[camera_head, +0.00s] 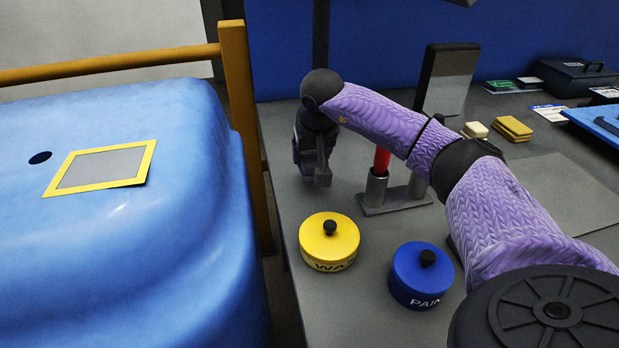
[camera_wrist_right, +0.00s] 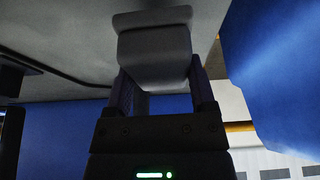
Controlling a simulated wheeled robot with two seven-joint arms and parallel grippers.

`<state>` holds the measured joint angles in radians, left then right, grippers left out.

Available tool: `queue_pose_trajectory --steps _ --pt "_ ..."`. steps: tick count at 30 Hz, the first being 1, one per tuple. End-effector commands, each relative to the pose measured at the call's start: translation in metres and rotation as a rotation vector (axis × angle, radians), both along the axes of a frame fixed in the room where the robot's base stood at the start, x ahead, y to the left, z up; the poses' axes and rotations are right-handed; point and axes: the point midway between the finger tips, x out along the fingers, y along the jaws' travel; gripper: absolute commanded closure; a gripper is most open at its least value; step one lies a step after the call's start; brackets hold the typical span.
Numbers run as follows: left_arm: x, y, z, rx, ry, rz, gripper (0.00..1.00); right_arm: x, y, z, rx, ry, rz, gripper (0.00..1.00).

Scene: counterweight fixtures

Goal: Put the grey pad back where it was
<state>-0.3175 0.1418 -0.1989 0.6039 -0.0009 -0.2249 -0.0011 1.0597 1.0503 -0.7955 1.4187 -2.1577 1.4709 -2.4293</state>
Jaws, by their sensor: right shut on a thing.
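My right gripper (camera_head: 318,172) hangs over the left part of the grey bench, near its edge beside the blue body. It is shut on a grey block, which I take to be the grey pad (camera_wrist_right: 155,55). The wrist view shows the pad between the two fingers (camera_wrist_right: 160,98). In the head view the pad is mostly hidden by the gripper. A cream pad (camera_head: 475,130) and a yellow pad stack (camera_head: 512,129) lie farther back on the bench. My left gripper is not in view.
A yellow-framed grey patch (camera_head: 101,167) lies on the blue body (camera_head: 190,210). Near my gripper stand a two-cup metal holder (camera_head: 397,204) with a red stick (camera_head: 381,161), a yellow tin (camera_head: 329,243) and a blue tin (camera_head: 421,276). An upright dark panel (camera_head: 449,79) stands behind.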

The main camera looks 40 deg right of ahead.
Motion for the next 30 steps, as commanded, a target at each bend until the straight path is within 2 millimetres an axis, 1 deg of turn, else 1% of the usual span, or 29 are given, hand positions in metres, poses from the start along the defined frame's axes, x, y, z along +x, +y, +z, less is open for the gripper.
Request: queue_pose_trajectory --steps 1,2,7,8,14,17,18,20,21,22,28,30 --pt "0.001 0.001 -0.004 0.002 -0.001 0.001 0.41 0.0 0.0 -0.009 0.0 0.002 0.0 1.0" --pt "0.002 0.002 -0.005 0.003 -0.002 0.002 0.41 0.0 0.0 -0.012 0.0 0.001 0.0 1.0" --pt "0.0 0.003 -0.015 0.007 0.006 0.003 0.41 0.0 0.0 -0.044 0.001 0.003 0.0 1.0" --pt "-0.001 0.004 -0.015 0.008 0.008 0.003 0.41 0.0 0.0 -0.046 0.0 0.002 0.0 1.0" --pt "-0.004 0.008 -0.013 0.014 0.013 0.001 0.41 0.0 0.0 -0.044 0.0 -0.001 0.0 1.0" --pt "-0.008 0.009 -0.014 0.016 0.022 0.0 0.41 0.0 0.0 -0.047 0.0 -0.001 0.0 1.0" --pt "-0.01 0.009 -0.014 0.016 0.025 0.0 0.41 0.0 0.0 -0.047 0.0 -0.001 0.0 0.25" --pt "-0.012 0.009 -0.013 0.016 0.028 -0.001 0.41 0.0 0.0 -0.046 0.0 -0.001 0.0 0.12" --pt "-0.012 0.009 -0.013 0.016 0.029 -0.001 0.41 0.0 0.001 -0.046 0.0 -0.001 0.0 0.04" --pt "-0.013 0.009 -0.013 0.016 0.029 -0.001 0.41 0.0 0.001 -0.046 0.0 -0.001 0.0 0.0" --pt "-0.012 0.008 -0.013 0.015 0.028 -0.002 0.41 0.0 0.001 -0.046 0.0 -0.001 0.0 0.0" --pt "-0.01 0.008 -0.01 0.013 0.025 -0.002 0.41 -0.001 0.001 -0.039 0.0 -0.002 0.001 0.0"
